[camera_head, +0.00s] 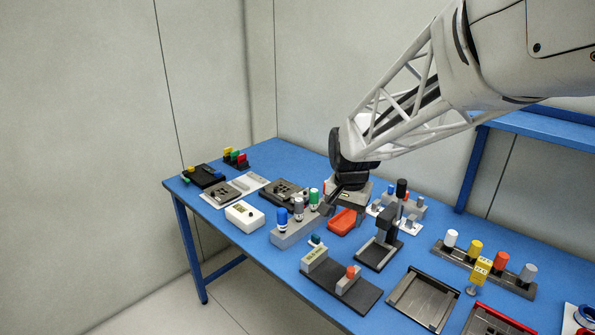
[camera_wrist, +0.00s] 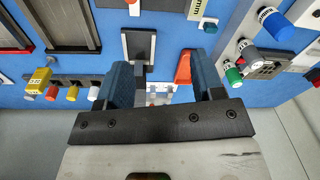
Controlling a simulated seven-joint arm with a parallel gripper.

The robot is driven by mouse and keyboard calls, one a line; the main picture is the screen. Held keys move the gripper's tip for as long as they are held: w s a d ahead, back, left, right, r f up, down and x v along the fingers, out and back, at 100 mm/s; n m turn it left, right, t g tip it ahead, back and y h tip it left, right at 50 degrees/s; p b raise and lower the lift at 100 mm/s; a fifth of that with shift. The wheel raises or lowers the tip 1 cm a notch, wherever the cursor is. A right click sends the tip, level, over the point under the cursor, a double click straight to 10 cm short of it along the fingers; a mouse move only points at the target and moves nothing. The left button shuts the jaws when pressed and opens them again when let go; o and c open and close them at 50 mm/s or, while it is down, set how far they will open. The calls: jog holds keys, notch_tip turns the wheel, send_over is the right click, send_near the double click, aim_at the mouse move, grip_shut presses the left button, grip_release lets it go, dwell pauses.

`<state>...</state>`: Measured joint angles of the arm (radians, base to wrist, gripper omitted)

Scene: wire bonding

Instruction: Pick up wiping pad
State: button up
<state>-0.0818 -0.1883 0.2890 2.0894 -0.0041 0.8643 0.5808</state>
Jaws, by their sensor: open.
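My gripper (camera_head: 334,202) is above the middle of the blue table. In the wrist view my gripper (camera_wrist: 162,76) shows two blue-grey fingers spread wide with nothing held between them. I cannot tell for certain which thing is the wiping pad. A small orange-red piece (camera_head: 342,222) lies on the table just below my gripper. In the wrist view the orange-red piece (camera_wrist: 183,69) shows beside the right finger, partly hidden by it, and apart from it.
A grey holder (camera_head: 295,231) with blue, grey and green capped bottles stands left of my gripper. A black stand (camera_head: 378,254) is close on the right. A rack (camera_head: 485,268) of coloured bottles stands farther right. A white box (camera_head: 244,216) sits left.

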aim_at(316, 235)
jog(key=w+a+f+m, duration=0.1)
jog(key=w+f, duration=0.3)
jog(key=w, duration=0.1)
jog(key=w+a+f+m, duration=0.1)
jog(key=w+a+f, duration=0.1)
jog(key=w+f, duration=0.2)
jog(key=w+a+f+m+g, duration=0.1)
jog(key=w+a+f, duration=0.1)
jog(key=w+f, duration=0.2)
jog(key=shift+w+a+f, duration=0.1)
jog(key=shift+w+f, duration=0.1)
jog(key=shift+w, duration=0.65)
jog(key=shift+f, duration=1.3)
jog(key=shift+f, duration=0.1)
jog(key=shift+f, duration=2.5)
jog(key=shift+c, duration=0.2)
jog(key=c, duration=1)
